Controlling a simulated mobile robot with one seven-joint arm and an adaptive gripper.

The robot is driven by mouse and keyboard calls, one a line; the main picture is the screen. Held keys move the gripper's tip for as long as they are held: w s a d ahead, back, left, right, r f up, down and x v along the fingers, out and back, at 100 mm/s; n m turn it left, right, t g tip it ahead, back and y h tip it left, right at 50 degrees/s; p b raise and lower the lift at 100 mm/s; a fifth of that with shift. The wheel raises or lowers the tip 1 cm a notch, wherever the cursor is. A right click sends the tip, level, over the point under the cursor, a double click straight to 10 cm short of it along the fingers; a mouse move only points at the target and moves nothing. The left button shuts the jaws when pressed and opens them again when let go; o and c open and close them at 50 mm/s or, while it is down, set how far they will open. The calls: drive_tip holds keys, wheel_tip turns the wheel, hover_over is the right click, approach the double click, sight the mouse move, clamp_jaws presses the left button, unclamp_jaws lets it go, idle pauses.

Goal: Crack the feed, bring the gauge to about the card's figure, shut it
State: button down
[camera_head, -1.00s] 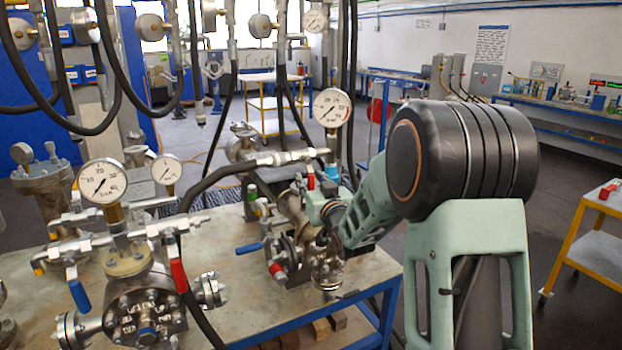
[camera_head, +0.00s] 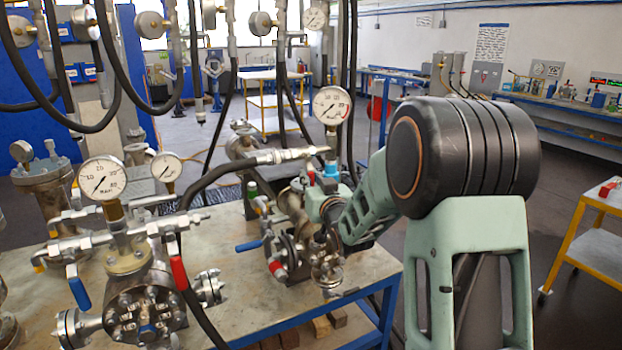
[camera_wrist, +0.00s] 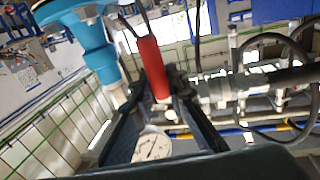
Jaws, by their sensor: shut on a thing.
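A white dial gauge (camera_head: 332,106) stands upright on the pipework on the bench. Below it is a blue sleeve (camera_head: 331,169), which also shows in the wrist view (camera_wrist: 94,52). A red lever handle (camera_wrist: 152,68) lies between the fingers of my gripper (camera_wrist: 162,97) in the wrist view, and the gripper is shut on it. In the head view my wrist reaches in low beside the blue sleeve, and the fingers are largely hidden there. A dial face (camera_wrist: 152,146) shows under the fingers in the wrist view. Its reading is too small to tell.
A nearer vessel (camera_head: 145,300) with a gauge (camera_head: 102,180), a blue lever (camera_head: 77,288) and a red lever (camera_head: 178,272) stands at left. Black hoses hang across the left. A printed sheet (camera_head: 492,43) on the far wall is unreadable. A yellow cart (camera_head: 585,245) stands at right.

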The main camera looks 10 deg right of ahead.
drive_tip(key=shift+s+a+m+g+b, duration=0.15)
drive_tip(key=shift+a+m+b, duration=0.15)
drive_tip(key=shift+m, duration=0.35)
drive_tip(key=shift+s+a+m+g+b, duration=0.15)
drive_tip(key=shift+a+m+b, duration=0.1)
drive_tip(key=shift+m, duration=0.4)
drive_tip(key=shift+w, duration=0.1)
drive_tip(key=c, duration=1.9)
unclamp_jaws()
drive_tip(key=shift+r, duration=0.1)
drive_tip(key=s, duration=0.4)
drive_tip(key=s+d, duration=0.1)
drive_tip(key=s, duration=0.7)
drive_tip(key=shift+d+r, duration=0.25)
drive_tip(key=shift+r, duration=0.05)
